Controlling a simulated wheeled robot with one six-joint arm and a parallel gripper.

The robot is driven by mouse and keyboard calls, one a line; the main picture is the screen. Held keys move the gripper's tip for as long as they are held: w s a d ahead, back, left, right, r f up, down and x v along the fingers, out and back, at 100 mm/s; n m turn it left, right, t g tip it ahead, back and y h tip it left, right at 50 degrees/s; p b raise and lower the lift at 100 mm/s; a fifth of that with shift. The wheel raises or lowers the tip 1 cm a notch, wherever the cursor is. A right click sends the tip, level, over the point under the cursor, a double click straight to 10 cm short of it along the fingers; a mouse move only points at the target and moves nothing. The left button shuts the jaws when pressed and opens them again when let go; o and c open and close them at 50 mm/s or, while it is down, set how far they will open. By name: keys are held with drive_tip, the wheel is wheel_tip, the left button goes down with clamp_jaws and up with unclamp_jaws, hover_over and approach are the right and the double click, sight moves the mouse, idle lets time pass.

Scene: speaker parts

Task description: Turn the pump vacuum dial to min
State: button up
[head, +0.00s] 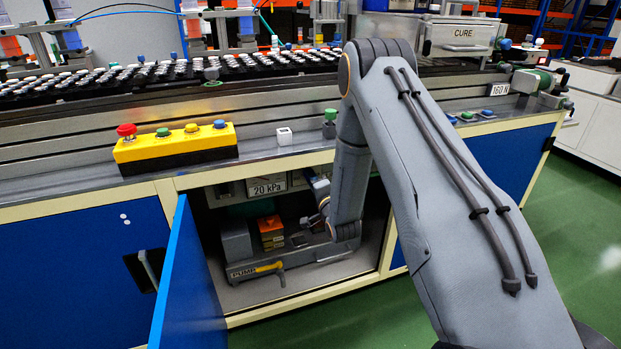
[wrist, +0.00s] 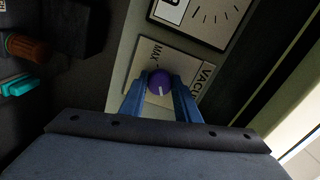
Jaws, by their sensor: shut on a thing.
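The vacuum dial (wrist: 159,77) is a small round purple knob with a white pointer line, on a pale panel in the wrist view. Its pointer is toward the bottom of that view, away from the MAX mark (wrist: 157,50) at upper left. Part of a VACUUM label (wrist: 204,84) shows at right; no MIN mark is visible. My gripper (wrist: 160,88) is shut on the dial, with one blue finger on each side. In the head view my arm reaches into the open cabinet, and the dial is hidden there. The pump (head: 248,270) stands on the cabinet floor.
The blue cabinet door (head: 175,275) stands open at left. A 20 kPa display (head: 268,187) is under the cabinet's top edge. A yellow button box (head: 176,146) and white cube (head: 284,136) sit on the ledge above.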

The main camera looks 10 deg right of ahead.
drive_tip(key=m+p, duration=0.1)
drive_tip(key=m, duration=1.1)
drive_tip(key=shift+r, duration=0.1)
drive_tip(key=shift+m, duration=0.3)
idle(0.3)
drive_tip(key=o, duration=1)
drive_tip(key=shift+o, duration=0.2)
drive_tip(key=s+d, duration=0.1)
drive_tip(key=s, duration=0.6)
drive_tip(key=shift+s, duration=0.4)
